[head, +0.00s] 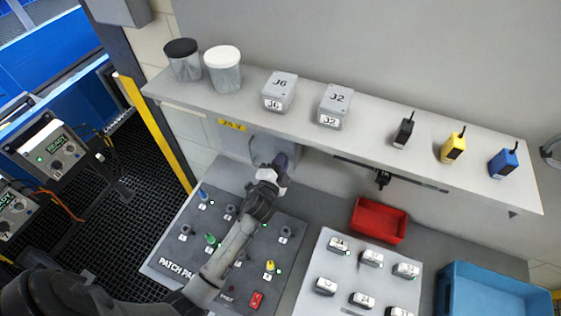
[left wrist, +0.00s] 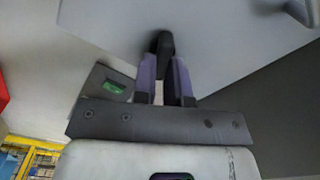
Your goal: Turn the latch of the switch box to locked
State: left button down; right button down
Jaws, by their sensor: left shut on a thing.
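The switch box (head: 262,146) is a grey box on the wall under the shelf, partly hidden by my left gripper. Its pale grey front (left wrist: 225,40) fills much of the left wrist view. My left gripper (head: 281,161) is at the front of the box. In the left wrist view its purple fingers (left wrist: 166,75) are shut on the dark latch handle (left wrist: 165,42). The latch is mostly hidden in the head view, and I cannot tell its exact angle or any lock marking. My right gripper is in neither view.
The shelf (head: 370,115) above holds two lidded jars, two grey boxes and several handheld devices. The patch panel (head: 170,262) lies below my left arm. A red bin (head: 378,221), a pale board of modules (head: 318,262) and a blue crate (head: 480,275) stand to the right.

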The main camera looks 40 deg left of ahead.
pick_arm(q)
jog(key=shift+f+m, duration=0.15)
jog(key=shift+m, duration=1.25)
jog(key=shift+f+m, duration=0.1)
jog(key=shift+m, duration=1.6)
jog(key=c, duration=1.2)
grip_release()
jog(key=shift+o, duration=0.2)
jog(key=shift+d, duration=0.1)
jog(key=b+v, duration=0.2)
jog(key=v, duration=1.1)
jog(key=shift+s+d, duration=0.15)
jog(key=shift+s, duration=0.25)
